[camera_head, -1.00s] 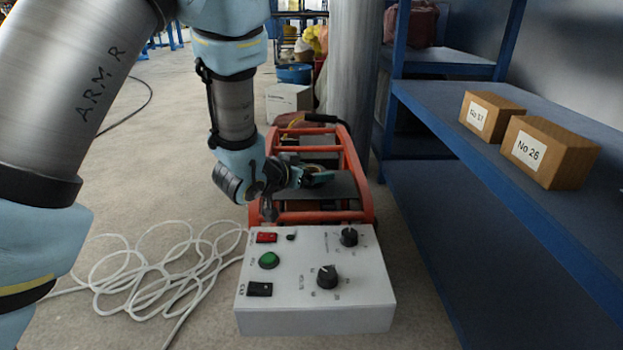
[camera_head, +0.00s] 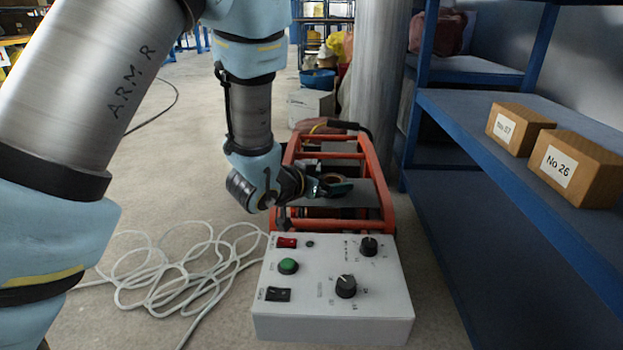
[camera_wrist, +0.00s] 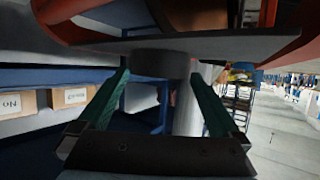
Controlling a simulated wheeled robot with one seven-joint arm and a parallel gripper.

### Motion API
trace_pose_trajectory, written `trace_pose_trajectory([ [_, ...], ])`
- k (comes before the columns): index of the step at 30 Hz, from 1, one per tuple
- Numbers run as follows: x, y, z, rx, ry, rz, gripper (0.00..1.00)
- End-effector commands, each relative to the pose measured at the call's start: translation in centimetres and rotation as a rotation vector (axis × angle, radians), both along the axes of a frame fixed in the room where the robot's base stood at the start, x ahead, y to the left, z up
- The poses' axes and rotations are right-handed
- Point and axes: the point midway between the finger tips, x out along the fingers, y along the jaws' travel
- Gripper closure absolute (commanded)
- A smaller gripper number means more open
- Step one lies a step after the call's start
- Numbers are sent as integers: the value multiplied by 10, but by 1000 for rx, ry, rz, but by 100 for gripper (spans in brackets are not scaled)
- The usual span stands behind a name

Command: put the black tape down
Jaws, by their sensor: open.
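The black tape (camera_wrist: 162,64) is a dark, short roll in the wrist view, where the scene appears upside down. It rests against the grey plate (camera_wrist: 230,46) of the orange-framed machine. In the head view the tape (camera_head: 333,179) shows as a small ring with a brownish inner edge, partly hidden by my gripper. My gripper (camera_head: 334,188) is low over the plate. In the wrist view my gripper (camera_wrist: 160,78) has its two green fingers spread, with the tape at and just beyond their tips. Any contact with the tape cannot be made out.
The orange frame (camera_head: 375,180) has side rails and crossbars around the plate. A white control box (camera_head: 335,318) stands in front. Blue shelving (camera_head: 520,150) with boxes (camera_head: 570,168) is at right. A pale coiled cable (camera_head: 165,275) lies on the floor at left.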

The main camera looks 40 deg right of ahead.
Motion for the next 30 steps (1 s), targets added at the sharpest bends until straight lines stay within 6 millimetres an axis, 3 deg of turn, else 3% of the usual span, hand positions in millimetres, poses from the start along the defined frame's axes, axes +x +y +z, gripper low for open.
trace_pose_trajectory([
  [9,-17,64,33,1,2,1,0],
  [30,-23,86,40,2,1,-1,0],
])
